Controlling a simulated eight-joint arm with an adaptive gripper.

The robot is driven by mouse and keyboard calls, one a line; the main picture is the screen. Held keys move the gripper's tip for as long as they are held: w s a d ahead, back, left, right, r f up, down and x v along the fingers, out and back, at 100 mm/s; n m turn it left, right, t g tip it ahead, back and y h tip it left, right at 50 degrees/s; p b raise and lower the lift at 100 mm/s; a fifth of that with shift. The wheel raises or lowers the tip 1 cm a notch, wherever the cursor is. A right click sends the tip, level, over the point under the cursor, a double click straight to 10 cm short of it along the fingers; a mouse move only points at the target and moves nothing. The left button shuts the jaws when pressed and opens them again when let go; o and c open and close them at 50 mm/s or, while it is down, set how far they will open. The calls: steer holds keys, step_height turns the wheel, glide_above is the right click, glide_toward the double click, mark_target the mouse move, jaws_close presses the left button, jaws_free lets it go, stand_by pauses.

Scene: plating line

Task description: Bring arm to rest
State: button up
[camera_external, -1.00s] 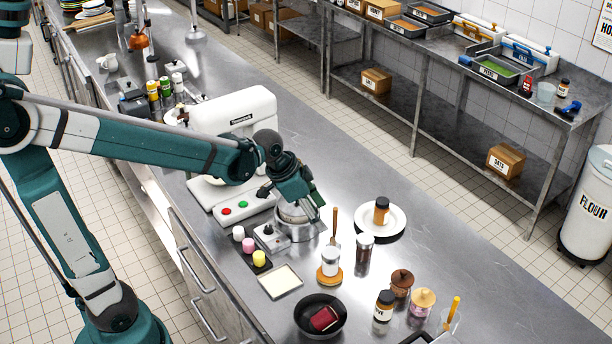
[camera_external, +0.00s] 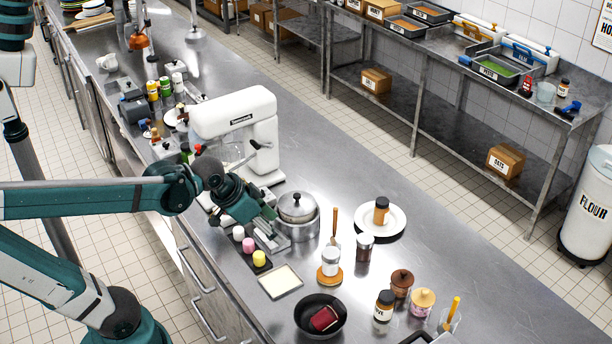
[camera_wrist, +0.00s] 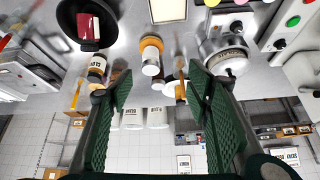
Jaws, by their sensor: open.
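My gripper (camera_external: 272,226) is open and empty in the external view, above the left edge of the counter, left of the lidded steel pot (camera_external: 297,214). In the wrist view its two green fingers (camera_wrist: 166,88) stand wide apart with nothing held between them. The pot also shows in the wrist view (camera_wrist: 226,58), beyond the right finger. Part of the control box below the gripper is hidden by it in the external view.
A stand mixer (camera_external: 240,130) is just behind my gripper. A black pan (camera_external: 320,316) and several jars stand further right. The counter (camera_external: 470,270) is clear at right.

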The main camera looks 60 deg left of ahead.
steer(key=s+f+n+b, duration=0.1)
steer(key=s+f, duration=0.1)
steer(key=s, duration=0.5)
steer(key=shift+a+n+t+y, duration=0.3)
steer(key=shift+a+t, duration=0.1)
steer(key=shift+f, duration=0.1)
stand_by(0.8)
